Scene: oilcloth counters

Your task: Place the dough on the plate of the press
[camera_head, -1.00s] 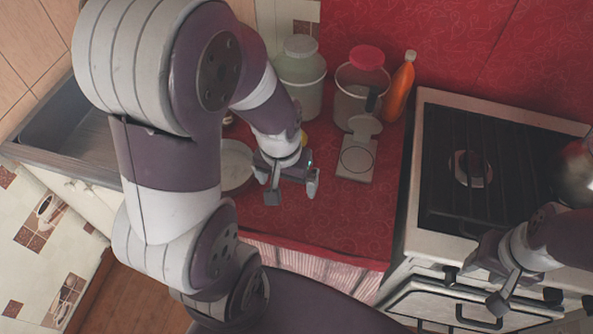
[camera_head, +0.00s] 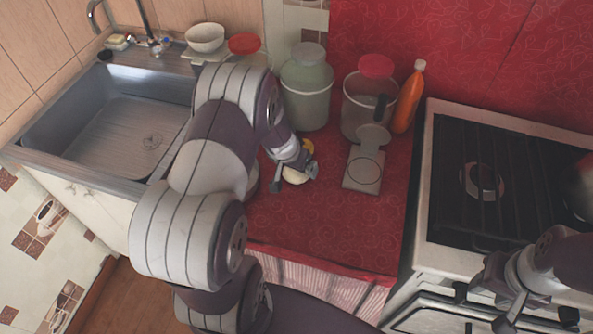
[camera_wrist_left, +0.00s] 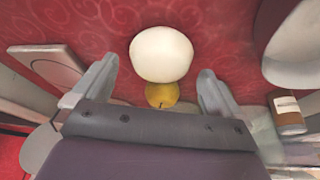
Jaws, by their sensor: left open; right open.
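The dough (camera_wrist_left: 161,54) is a pale round ball on the red counter, between the open fingers of my left gripper (camera_wrist_left: 150,88) in the left wrist view. In the head view the dough (camera_head: 295,176) shows just under my left gripper (camera_head: 294,184), partly hidden by it. I cannot tell whether a finger touches it. The press (camera_head: 365,168) is a pale grey board with a round plate, lying open to the right of the dough; its edge (camera_wrist_left: 48,62) shows at the left of the wrist view. My right gripper (camera_head: 518,305) is open and empty by the stove front.
A yellow fruit (camera_wrist_left: 162,94) lies close beside the dough. A green jar (camera_head: 307,88), a clear container with a red lid (camera_head: 369,100) and an orange bottle (camera_head: 410,98) stand at the back. The stove (camera_head: 428,235) is right; the counter front is clear.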

